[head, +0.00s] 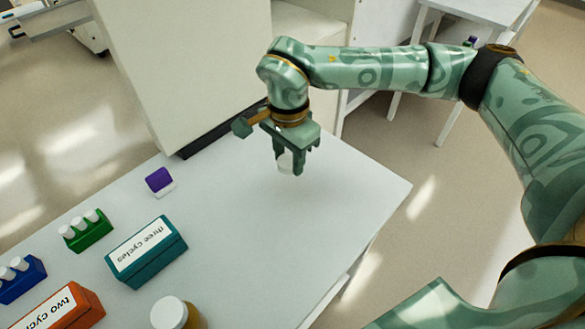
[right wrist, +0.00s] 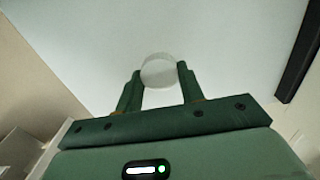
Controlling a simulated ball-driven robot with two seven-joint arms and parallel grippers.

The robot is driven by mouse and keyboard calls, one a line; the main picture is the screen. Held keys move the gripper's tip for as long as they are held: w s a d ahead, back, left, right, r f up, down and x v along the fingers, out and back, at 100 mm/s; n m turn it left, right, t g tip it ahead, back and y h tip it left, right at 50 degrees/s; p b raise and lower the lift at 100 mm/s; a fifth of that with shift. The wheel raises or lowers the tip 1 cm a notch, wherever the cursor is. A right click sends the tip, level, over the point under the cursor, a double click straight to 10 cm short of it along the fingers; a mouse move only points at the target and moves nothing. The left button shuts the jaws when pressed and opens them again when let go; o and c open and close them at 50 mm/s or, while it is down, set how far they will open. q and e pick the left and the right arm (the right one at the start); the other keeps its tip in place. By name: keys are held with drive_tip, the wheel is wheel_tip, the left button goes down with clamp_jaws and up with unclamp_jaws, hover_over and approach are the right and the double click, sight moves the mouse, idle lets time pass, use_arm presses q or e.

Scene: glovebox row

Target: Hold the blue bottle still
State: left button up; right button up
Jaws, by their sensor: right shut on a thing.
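My right gripper (head: 292,152) is over the white table, pointing down, with its fingers shut on a small pale, whitish thing (head: 285,163). In the right wrist view the same whitish round top (right wrist: 158,70) sits between the two fingertips of the right gripper (right wrist: 160,78). No blue shows on the held thing, so I cannot tell whether it is the blue bottle; its lower part is hard to make out against the table. I see no other blue bottle. My left gripper is not in view.
On the white table (head: 330,215) stand a teal "three cycles" box (head: 150,262), an orange "two cycles" box (head: 75,318), green (head: 90,235) and blue (head: 22,282) racks with white-capped tubes, a purple block (head: 159,180) and a white-capped amber bottle (head: 170,313). The table's right side is clear.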

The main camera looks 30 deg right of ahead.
drive_tip(key=shift+w+d+f, duration=0.1)
drive_tip(key=shift+d+f, duration=0.1)
drive_tip(key=f, duration=0.1)
drive_tip(key=f+b, duration=0.1)
drive_tip(key=f, duration=0.1)
drive_tip(key=d+f+b, duration=0.1)
drive_tip(key=f, duration=0.1)
drive_tip(key=shift+w+d, duration=0.1)
drive_tip(key=shift+w, duration=0.25)
drive_tip(key=shift+r, duration=0.15)
drive_tip(key=o, duration=1.1)
